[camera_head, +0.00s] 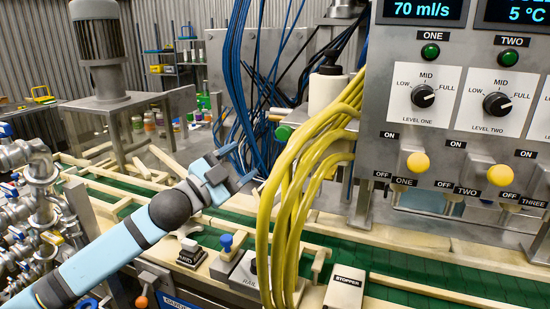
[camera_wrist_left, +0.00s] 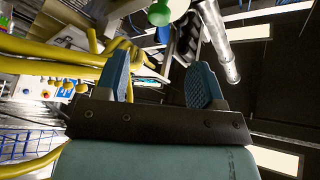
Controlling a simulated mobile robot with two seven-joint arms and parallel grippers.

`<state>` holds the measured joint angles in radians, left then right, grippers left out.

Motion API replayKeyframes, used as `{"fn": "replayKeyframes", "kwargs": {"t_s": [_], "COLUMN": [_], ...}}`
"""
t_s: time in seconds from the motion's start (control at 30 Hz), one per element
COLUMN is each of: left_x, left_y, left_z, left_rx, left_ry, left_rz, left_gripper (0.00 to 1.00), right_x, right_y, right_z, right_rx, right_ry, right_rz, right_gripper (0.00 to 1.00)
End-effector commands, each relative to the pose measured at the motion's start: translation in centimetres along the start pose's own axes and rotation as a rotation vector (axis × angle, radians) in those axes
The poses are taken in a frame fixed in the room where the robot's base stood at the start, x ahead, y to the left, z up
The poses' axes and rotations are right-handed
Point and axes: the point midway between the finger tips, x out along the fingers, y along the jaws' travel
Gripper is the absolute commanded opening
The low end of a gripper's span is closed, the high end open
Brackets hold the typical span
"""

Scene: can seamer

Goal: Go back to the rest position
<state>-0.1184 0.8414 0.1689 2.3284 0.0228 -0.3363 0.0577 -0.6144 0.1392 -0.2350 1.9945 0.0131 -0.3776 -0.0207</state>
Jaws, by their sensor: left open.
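My left arm reaches in from the lower left in the head view. Its gripper (camera_head: 243,168) is raised above the green conveyor (camera_head: 410,265), left of the yellow cables. In the left wrist view the two blue fingers of my left gripper (camera_wrist_left: 162,80) stand well apart, with nothing between them. A green knob or cap (camera_wrist_left: 158,14) shows beyond the fingers at the top of that view. My right gripper is in neither view.
Yellow cables (camera_head: 287,190) hang close right of my left gripper, with blue cables (camera_head: 235,85) behind it. A control panel (camera_head: 460,110) with dials and yellow switches fills the right. A lever with a blue knob (camera_head: 227,242) stands below the gripper. Metal pipes (camera_head: 40,180) crowd the left.

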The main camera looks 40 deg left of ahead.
Motion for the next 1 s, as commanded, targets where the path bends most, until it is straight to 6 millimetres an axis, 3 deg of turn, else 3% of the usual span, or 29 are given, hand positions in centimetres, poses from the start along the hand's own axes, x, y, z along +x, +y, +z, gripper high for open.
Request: {"fn": "replayKeyframes", "kwargs": {"t_s": [0.23, 0.33, 0.47, 0.63, 0.8, 1.0], "left_x": [-0.1, -1.0, -4.2, -11.7, -18.0, -23.1], "left_y": [0.4, 2.4, 8.3, 18.1, 24.6, 29.0], "left_z": [0.3, 2.0, 5.9, 9.6, 9.7, 8.4], "left_rx": [-0.009, -0.055, -0.175, -0.352, -0.463, -0.545], "left_ry": [-0.016, -0.098, -0.337, -0.732, -1.010, -1.219], "left_rz": [0.002, 0.016, 0.065, 0.185, 0.300, 0.405], "left_gripper": [0.62, 0.62, 0.62, 0.62, 0.62, 0.62], "right_x": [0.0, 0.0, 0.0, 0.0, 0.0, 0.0], "right_y": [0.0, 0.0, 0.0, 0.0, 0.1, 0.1], "right_z": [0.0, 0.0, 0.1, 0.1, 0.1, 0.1], "right_rx": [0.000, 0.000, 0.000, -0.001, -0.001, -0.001], "right_ry": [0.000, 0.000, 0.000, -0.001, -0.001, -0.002], "right_rz": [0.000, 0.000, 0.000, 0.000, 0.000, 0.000], "right_gripper": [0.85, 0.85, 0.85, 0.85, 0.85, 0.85]}}
